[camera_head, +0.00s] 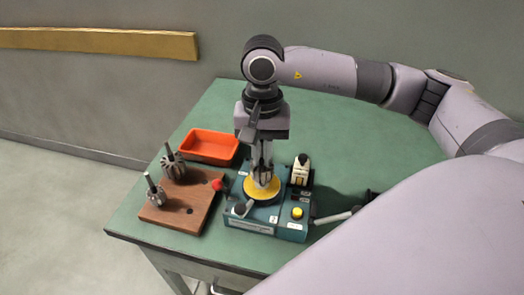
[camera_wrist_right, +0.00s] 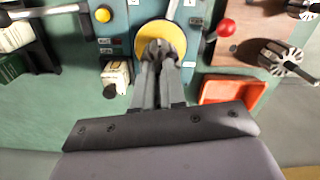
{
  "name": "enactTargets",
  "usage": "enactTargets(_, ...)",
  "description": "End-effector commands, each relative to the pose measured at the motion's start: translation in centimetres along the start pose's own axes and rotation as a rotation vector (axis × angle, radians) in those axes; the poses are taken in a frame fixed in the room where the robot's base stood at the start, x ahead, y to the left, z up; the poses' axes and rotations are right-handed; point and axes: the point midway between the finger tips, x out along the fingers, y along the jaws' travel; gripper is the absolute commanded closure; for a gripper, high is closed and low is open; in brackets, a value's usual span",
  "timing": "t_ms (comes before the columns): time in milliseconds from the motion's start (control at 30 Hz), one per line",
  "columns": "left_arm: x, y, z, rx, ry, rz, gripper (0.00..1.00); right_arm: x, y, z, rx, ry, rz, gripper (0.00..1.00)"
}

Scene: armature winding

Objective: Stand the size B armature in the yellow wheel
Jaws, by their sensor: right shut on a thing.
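The yellow wheel (camera_head: 267,193) lies flat on top of the teal winding machine (camera_head: 262,218). My right gripper (camera_head: 262,172) points straight down over it, its fingers shut on a grey armature (camera_wrist_right: 158,46). The fingers hide most of the armature. It is over the middle of the wheel (camera_wrist_right: 177,38), low and near its face; whether it touches the wheel I cannot tell. No size mark can be read on it. My left gripper is not in view.
An orange tray (camera_head: 209,146) lies behind. A red knob (camera_head: 217,185) and a cream-and-black block (camera_head: 300,171) flank the wheel. Green table is free at the back right.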

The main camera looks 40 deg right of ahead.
Motion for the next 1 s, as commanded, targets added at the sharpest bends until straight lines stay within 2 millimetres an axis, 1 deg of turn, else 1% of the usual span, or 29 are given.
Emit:
enactTargets(400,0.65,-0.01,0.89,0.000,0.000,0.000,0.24,1.10,-0.03,-0.02,0.000,0.001,-0.001,1.00)
enactTargets(833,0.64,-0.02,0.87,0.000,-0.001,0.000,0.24,1.07,-0.03,-0.02,0.000,0.001,-0.001,1.00)
enactTargets(867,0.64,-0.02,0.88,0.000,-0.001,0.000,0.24,1.07,-0.02,-0.02,0.000,0.001,-0.001,0.80)
enactTargets(900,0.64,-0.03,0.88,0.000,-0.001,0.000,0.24,1.07,-0.02,-0.02,0.000,0.001,-0.001,0.67)
enactTargets(933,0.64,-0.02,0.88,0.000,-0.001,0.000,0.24,1.08,-0.02,-0.02,0.000,0.000,-0.001,0.60)
enactTargets(1000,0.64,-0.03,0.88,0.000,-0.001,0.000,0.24,1.08,-0.02,-0.02,0.000,0.000,-0.001,0.60)
